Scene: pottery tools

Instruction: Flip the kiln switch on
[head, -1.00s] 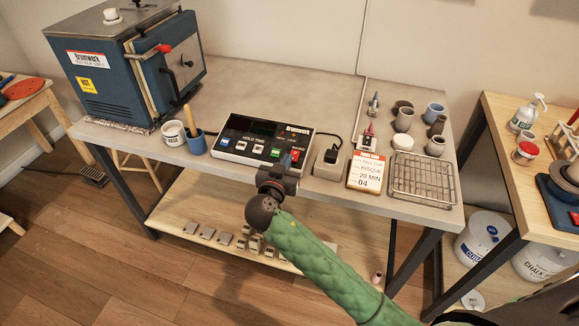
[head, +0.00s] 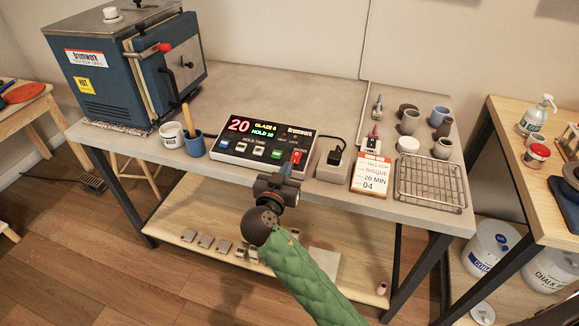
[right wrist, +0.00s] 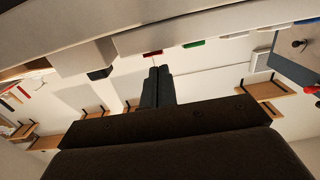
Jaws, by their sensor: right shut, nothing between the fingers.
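The kiln controller (head: 228,146) lies on the grey table with its display lit, showing a red 20 and the lines GLAZE 6 and HOLD with a number. Its red switch (head: 296,157) is at the right end of the front row of buttons. My right gripper (head: 286,169) is shut and empty, just in front of the controller's front edge and below the red switch. In the right wrist view the shut fingers (right wrist: 156,86) point toward the controller; the red switch (right wrist: 152,53) shows just beyond their tips. I cannot tell whether they touch it. My left gripper is out of view.
The blue kiln (head: 105,85) stands at the table's left. A white tub (head: 171,135) and a blue cup (head: 194,144) stand left of the controller. A power box (head: 330,170), a bisque card (head: 371,173) and a wire rack (head: 431,184) lie to its right.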

